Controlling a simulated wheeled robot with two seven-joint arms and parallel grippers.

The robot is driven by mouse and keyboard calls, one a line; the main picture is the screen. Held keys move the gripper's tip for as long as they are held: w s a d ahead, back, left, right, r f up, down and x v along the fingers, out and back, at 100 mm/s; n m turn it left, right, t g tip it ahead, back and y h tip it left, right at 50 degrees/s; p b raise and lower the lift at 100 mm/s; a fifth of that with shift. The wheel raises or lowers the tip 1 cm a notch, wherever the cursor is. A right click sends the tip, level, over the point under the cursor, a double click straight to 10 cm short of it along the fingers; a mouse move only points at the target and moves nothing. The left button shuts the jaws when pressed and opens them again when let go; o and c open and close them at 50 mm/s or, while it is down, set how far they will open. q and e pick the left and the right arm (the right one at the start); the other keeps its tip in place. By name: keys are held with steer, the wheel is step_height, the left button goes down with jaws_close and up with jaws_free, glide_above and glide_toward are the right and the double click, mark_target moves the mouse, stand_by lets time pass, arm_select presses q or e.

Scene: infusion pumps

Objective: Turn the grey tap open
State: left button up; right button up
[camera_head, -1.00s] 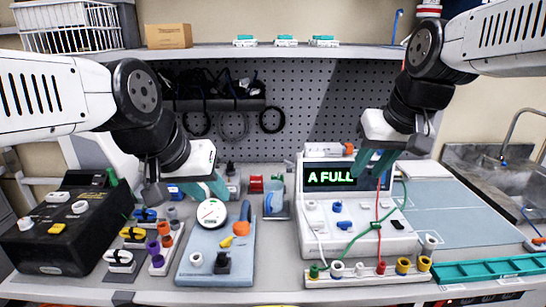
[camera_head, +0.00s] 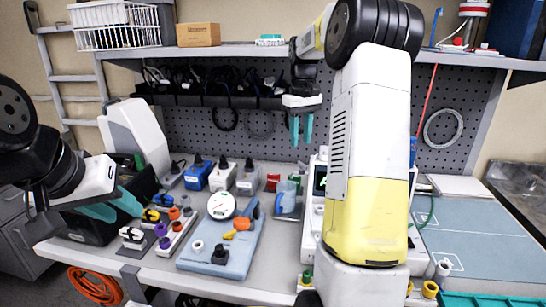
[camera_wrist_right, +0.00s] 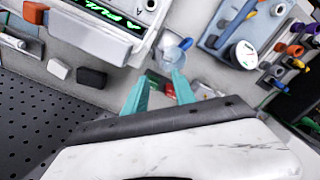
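My left gripper (camera_head: 113,207) is open and empty, left of the strip. My right gripper (camera_head: 301,128) is open, pointing down before the pegboard; its separated fingers show in the right wrist view (camera_wrist_right: 160,92).
My right arm hides much of the white pump (camera_head: 311,215). Blue and white boxes (camera_head: 222,176) stand at the back. A black case (camera_head: 90,228) is at the left, and a blue mat (camera_head: 480,235) at the right.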

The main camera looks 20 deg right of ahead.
mark_target(302, 167)
step_height(302, 167, down, 7)
stand_by(0.3)
jaws_close()
